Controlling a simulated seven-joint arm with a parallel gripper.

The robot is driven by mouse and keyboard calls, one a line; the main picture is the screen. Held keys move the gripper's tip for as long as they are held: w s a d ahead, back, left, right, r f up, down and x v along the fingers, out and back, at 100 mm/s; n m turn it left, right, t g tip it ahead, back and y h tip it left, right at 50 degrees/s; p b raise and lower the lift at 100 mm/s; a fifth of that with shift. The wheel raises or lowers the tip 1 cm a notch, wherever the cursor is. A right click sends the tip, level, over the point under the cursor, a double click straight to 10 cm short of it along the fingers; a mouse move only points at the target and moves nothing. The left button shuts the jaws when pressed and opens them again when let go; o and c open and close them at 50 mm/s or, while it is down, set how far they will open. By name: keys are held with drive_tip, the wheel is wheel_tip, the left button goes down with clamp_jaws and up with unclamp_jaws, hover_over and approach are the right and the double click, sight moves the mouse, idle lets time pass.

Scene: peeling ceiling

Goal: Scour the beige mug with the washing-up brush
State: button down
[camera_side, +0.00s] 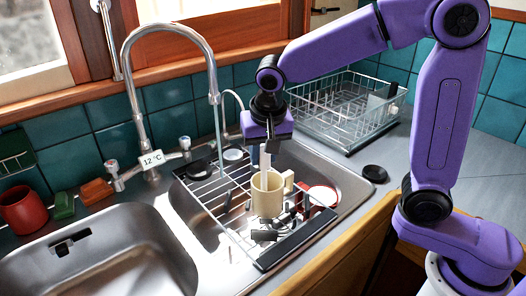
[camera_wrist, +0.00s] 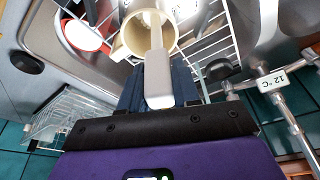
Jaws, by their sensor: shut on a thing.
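The beige mug (camera_side: 267,203) stands upright on the rack over the right sink basin, its handle to the right. In the wrist view I look into the mug (camera_wrist: 122,45) from above. My gripper (camera_side: 266,147) is above the mug and shut on the washing-up brush (camera_side: 264,160), a pale tool with a light grey handle. In the wrist view the brush handle (camera_wrist: 158,77) sits between the dark fingers, and its far end reaches over or into the mug's mouth. The bristles cannot be made out, nor whether they touch the mug.
The curved tap (camera_side: 213,70) rises left of my gripper, with a thin streak like running water below it. A red-and-white dish (camera_side: 322,196) and dark utensils lie beside the mug. A wire dish rack (camera_side: 345,105) stands behind. A red mug (camera_side: 22,212) is far left. The left basin is empty.

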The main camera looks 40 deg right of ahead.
idle(0.4)
drive_tip(key=shift+s+d+m+g+h, duration=0.1)
drive_tip(key=shift+s+m+g+h, duration=0.15)
drive_tip(key=shift+m, duration=0.75)
drive_tip(key=shift+s+d+m+g+h, duration=0.15)
drive_tip(key=shift+m+h, duration=0.1)
drive_tip(key=shift+m, duration=0.75)
drive_tip(key=shift+s+d+n+t+y, duration=0.15)
drive_tip(key=shift+d+n+y, duration=0.1)
drive_tip(key=shift+n, duration=0.75)
drive_tip(key=shift+s+d+n+t+y, duration=0.15)
drive_tip(key=shift+d+n, duration=0.05)
drive_tip(key=shift+n, duration=0.8)
drive_tip(key=shift+f, duration=0.1)
drive_tip(key=m, duration=0.4)
drive_tip(key=shift+w+d+h, duration=0.2)
drive_tip(key=shift+d+h, duration=0.2)
drive_tip(key=shift+w+d+n+y, duration=0.1)
drive_tip(key=shift+w+n+y, duration=0.15)
drive_tip(key=shift+n, duration=0.75)
drive_tip(key=shift+w+d+n+y, duration=0.1)
drive_tip(key=shift+w+n+y, duration=0.1)
drive_tip(key=shift+n, duration=0.8)
